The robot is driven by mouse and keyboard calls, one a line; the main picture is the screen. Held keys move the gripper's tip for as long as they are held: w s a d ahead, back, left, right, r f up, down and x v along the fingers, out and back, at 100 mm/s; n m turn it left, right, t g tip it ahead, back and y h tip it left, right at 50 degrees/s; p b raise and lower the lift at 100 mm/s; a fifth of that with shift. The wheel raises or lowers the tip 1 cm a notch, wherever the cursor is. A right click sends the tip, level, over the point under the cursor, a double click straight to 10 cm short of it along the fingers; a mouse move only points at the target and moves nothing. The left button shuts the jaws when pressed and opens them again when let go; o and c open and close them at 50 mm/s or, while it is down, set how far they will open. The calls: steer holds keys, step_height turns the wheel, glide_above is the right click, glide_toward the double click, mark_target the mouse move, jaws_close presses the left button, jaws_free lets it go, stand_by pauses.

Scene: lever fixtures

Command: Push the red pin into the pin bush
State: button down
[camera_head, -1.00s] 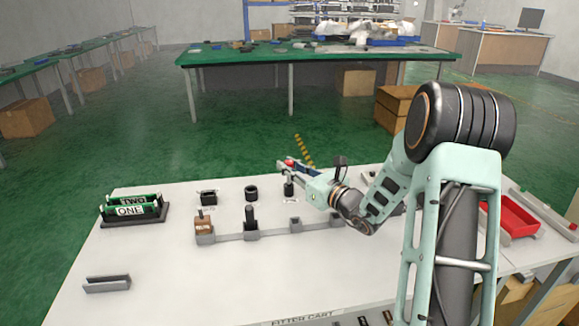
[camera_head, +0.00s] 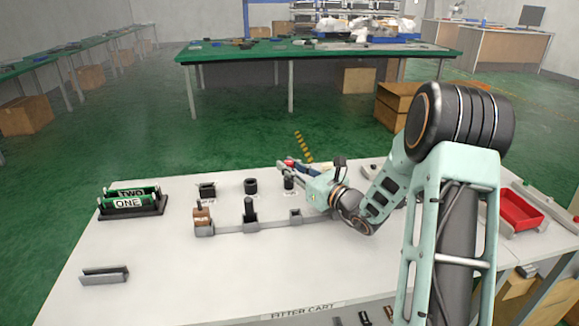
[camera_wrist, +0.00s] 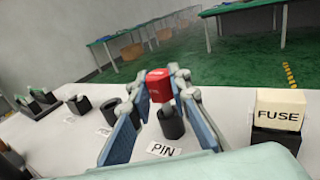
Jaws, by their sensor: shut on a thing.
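The red pin (camera_wrist: 160,86) has a red block head and a pale grey shank, and stands near upright in the wrist view. My gripper (camera_wrist: 164,80) is shut on the red head, one finger on each side. The pin bush (camera_wrist: 171,125) is a black cylinder right below the shank, behind a PIN label (camera_wrist: 164,150). The shank's lower end meets the bush mouth in this view; I cannot tell how deep it sits. In the head view my gripper (camera_head: 287,166) is above the bush (camera_head: 289,183), with the red head (camera_head: 288,162) small at its tip.
A FUSE block (camera_wrist: 280,110) stands to the right in the wrist view. Another black bush (camera_head: 250,186) and a square holder (camera_head: 207,190) stand left of the pin bush. A grey rail (camera_head: 270,222) with upright parts lies in front.

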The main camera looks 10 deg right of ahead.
mark_target(289, 162)
steer(key=shift+f, duration=0.45)
steer(key=c, duration=1.7)
jaws_free()
steer(key=shift+r, duration=0.1)
step_height(289, 162, up, 10)
steer(key=shift+f, duration=0.1)
